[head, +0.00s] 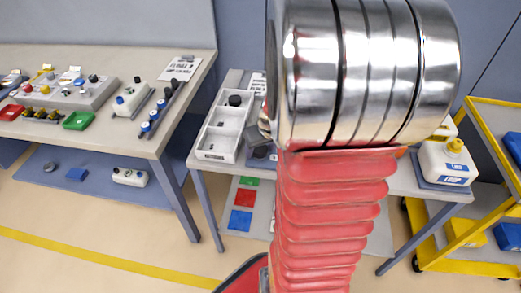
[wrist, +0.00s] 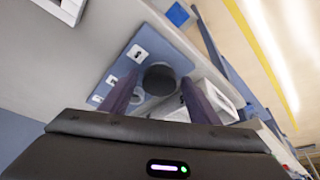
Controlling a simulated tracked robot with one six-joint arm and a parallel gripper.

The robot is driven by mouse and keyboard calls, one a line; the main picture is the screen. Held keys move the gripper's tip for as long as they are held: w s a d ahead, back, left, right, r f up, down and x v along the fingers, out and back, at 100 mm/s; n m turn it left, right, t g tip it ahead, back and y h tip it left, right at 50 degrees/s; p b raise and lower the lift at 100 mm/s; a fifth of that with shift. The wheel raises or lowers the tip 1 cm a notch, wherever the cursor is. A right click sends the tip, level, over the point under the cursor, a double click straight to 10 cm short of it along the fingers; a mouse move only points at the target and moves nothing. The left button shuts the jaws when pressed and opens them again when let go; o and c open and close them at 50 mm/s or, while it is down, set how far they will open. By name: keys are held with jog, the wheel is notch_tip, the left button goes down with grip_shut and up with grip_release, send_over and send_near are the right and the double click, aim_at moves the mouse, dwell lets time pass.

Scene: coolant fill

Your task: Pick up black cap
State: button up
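A small black cap (head: 235,100) sits in the far part of a white sectioned tray (head: 217,155) on the middle table in the head view. In the wrist view, a dark round thing (wrist: 159,78) shows between and beyond my fingers, near a blue mat with white number cards (wrist: 137,53). I cannot tell whether it is the same black cap. My gripper (wrist: 158,93) is open, its two dark fingers apart with the round thing between them in the picture. No contact shows. In the head view my arm hides the gripper and the middle of the table.
The left table (head: 105,115) holds a grey panel, colored trays and bottles. A white jug with a yellow cap (head: 455,146) stands at the middle table's right end. A yellow cart (head: 490,180) is at the right. Floor shows between the left and middle tables.

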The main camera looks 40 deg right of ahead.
aim_at(261, 150)
jog(key=c, duration=1)
notch_tip(261, 150, up, 10)
dwell(0.3)
dwell(0.4)
